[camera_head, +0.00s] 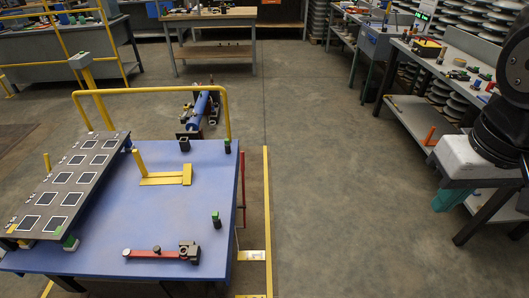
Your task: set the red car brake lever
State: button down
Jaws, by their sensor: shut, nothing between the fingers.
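A blue-topped car (100,215) stands at the lower left. A red lever (155,252) lies nearly flat along its front edge. The lever's left end has a small pale knob, and its right end meets a dark bracket (189,250). A thin upright red bar (242,180) shows at the car's right side; I cannot tell what it belongs to. A dark link of my arm (500,105) shows at the right edge, well away from the red lever.
A yellow rail (160,90) and a yellow piece (163,178) are on the car. Open floor (340,190) lies to its right. A long bench (400,70) stands at the right.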

aim_at(244, 206)
jog(key=u, duration=0.2)
jog(key=i, duration=0.95)
jog(key=u, duration=0.45)
